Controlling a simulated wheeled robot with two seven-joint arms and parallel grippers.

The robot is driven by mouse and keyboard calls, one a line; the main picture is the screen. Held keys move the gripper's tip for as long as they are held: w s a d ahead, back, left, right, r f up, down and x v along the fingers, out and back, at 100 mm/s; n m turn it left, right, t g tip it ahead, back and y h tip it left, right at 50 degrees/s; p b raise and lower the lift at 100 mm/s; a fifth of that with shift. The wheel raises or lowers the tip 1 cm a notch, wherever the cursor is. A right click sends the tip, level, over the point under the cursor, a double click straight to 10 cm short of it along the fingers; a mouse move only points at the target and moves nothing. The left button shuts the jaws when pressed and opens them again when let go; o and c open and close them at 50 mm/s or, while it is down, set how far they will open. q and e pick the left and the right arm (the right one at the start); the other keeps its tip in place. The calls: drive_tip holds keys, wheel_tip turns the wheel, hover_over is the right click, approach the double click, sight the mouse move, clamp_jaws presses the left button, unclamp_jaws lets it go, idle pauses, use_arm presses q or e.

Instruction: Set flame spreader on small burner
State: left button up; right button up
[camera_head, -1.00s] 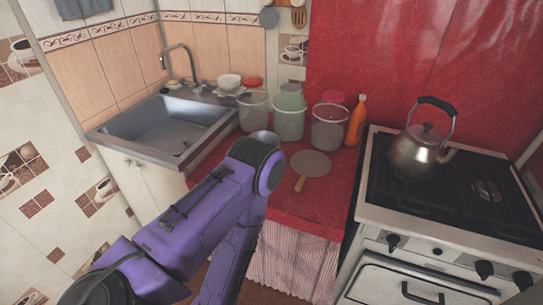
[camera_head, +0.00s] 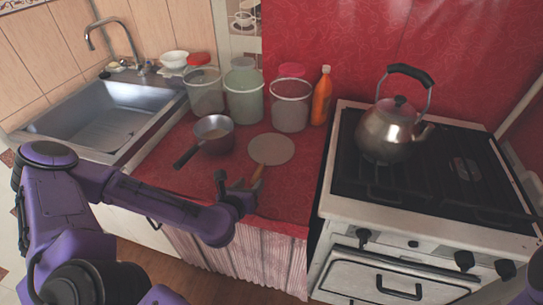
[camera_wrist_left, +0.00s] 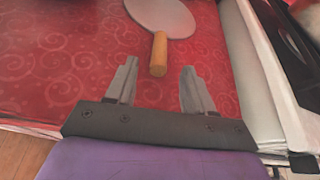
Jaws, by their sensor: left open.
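The flame spreader, a flat round grey disc (camera_head: 271,149) with a wooden handle, lies on the red oilcloth counter, its handle toward the front edge. My left gripper (camera_head: 238,184) is open and empty at the handle end. The stove (camera_head: 430,215) stands to the right. A small burner cap (camera_head: 465,169) shows through the dark grate right of the kettle. My right gripper is out of view.
A metal kettle (camera_head: 387,137) stands on the stove's left part. A saucepan (camera_head: 214,139) sits left of the spreader, its handle toward the front. Several tubs (camera_head: 244,100) and an orange bottle (camera_head: 321,100) line the back. The sink (camera_head: 95,120) is at left.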

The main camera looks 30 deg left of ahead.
sight(255, 176)
use_arm(q)
drive_tip(key=x, duration=0.3)
drive_tip(key=p+x, duration=0.1)
drive_tip(key=x, duration=0.2)
drive_tip(key=shift+w+a+r, duration=0.1)
drive_tip(key=shift+w+r, duration=0.05)
drive_tip(key=shift+r, duration=0.05)
drive_tip(key=shift+w+f, duration=0.15)
drive_tip(key=shift+w, duration=0.1)
clamp_jaws()
